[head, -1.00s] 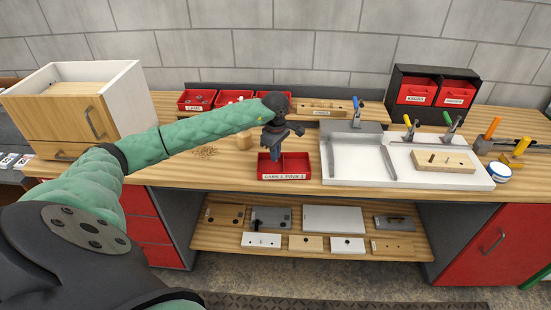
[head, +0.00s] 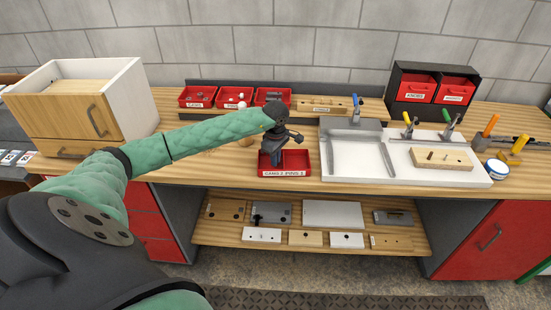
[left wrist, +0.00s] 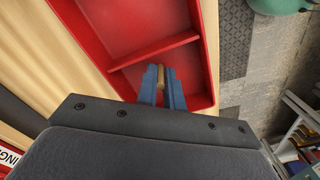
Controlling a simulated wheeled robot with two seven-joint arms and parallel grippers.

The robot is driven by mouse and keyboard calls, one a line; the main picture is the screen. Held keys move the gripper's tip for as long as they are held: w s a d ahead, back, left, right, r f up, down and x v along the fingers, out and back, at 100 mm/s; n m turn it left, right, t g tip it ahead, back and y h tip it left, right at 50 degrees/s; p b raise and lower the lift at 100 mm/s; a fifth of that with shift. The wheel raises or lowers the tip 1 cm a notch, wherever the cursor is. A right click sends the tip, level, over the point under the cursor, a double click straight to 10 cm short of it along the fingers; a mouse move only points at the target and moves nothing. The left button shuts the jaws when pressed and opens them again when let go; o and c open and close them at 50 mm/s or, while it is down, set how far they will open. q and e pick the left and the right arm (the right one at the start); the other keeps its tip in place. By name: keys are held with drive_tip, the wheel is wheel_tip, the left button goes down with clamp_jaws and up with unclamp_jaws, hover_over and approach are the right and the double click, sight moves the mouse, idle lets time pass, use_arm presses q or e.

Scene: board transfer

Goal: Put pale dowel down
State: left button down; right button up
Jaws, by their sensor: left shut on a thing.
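My left gripper (head: 275,161) is low over the left part of a small red two-compartment tray (head: 298,160) at the front of the bench. In the left wrist view, its blue fingers (left wrist: 161,82) are shut on a short pale dowel (left wrist: 161,74). The dowel's end shows between the fingertips, close to the tray's divider (left wrist: 155,50), inside the outline of the tray (left wrist: 125,30). I cannot tell whether the dowel touches the tray floor. In the head view the dowel is hidden by the gripper. My right gripper is not in view.
Red bins (head: 233,97) stand in a row behind. A white fixture (head: 350,160) with clamps and a drilled wooden board (head: 442,158) is to the right. A wooden drawer cabinet (head: 75,115) stands at the left.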

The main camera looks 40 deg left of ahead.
use_arm(q)
drive_tip(key=c, duration=1.5)
unclamp_jaws()
drive_tip(key=shift+r, duration=0.1)
